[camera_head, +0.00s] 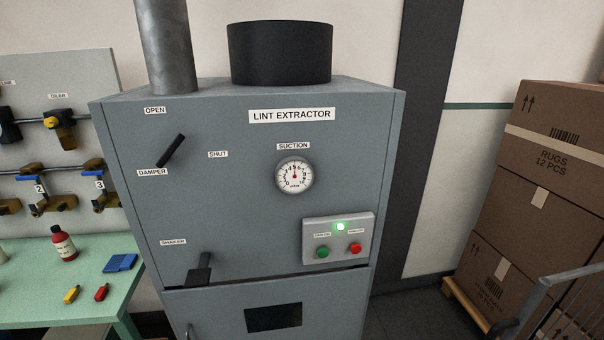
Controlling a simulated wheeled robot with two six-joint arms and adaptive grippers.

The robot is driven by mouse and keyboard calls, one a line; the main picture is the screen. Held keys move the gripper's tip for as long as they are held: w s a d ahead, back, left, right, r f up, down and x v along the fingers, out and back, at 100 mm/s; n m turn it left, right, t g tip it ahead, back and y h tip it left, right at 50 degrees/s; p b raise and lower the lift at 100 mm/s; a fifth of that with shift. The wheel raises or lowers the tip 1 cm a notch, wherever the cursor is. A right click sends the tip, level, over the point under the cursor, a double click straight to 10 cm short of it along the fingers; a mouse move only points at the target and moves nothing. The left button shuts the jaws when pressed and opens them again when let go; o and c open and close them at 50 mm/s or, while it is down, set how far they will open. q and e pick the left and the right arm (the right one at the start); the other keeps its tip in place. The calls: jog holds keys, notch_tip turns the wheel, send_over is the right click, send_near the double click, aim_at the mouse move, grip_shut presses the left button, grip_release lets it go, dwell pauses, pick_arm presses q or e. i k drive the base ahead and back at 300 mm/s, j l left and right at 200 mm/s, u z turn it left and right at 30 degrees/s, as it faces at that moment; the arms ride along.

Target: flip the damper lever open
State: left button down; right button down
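The damper lever (171,151) is a short black handle on the front of the grey lint extractor (235,185), at its upper left. It is tilted, with its upper end to the right and its lower end near the DAMPER label (153,172). The OPEN label (155,110) is above the lever, and the SHUT label (218,154) is to its right. The lever's tip lies between the directions of these two labels. Neither of my grippers shows in the head view.
The panel has a suction gauge (294,176), a shaker handle (200,272) and a button box (338,238) with a lit green lamp. A green table (45,275) with a red bottle (63,243) stands left. Stacked cartons (545,150) and a cart rail (575,275) stand right.

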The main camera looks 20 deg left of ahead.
aim_at(164, 160)
jog(key=u, duration=1.6)
